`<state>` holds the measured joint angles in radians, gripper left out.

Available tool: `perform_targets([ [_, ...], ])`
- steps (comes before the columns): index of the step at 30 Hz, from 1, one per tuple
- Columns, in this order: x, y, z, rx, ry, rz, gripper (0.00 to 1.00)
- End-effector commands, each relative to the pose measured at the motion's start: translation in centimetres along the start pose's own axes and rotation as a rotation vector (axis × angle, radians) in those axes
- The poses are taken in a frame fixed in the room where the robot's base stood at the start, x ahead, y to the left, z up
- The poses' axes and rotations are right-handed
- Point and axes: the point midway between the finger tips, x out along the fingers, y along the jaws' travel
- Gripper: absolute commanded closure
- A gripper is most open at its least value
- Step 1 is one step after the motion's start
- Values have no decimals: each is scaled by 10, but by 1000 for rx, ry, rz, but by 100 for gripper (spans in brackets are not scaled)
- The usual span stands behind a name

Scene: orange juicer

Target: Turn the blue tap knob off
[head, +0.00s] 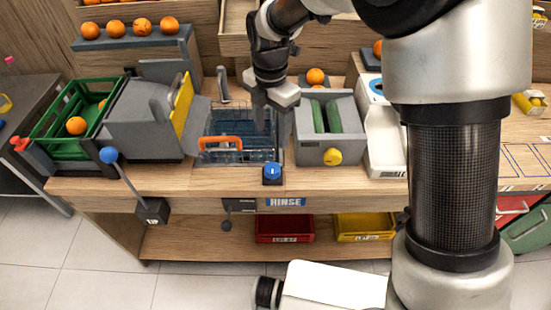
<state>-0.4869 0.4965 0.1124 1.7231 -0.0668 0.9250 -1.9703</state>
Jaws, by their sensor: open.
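The blue tap knob (272,170) sits on top of a small black block at the front edge of the wooden counter, just above the RINSE label (286,202). My gripper (270,124) points down behind the knob, over the right side of the clear blue rinse basin (228,124). It is open and looks apart from the knob. The fingers are dark and small, and I see nothing held between them. I cannot tell how far the knob is turned.
An orange-handled basket (221,143) is in the basin. A grey unit with green rollers and a yellow knob (332,157) stands close on the right. A blue-ball lever (109,155) sticks up at left. Green crate (65,145) is farther left.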

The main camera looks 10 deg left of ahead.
Motion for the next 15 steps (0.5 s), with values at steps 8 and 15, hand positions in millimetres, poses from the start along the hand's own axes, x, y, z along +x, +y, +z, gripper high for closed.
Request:
perform_targets([
  [8, 63, -2, -1, 2, 2, -5, 43],
  [15, 112, -1, 0, 4, 2, -3, 43],
])
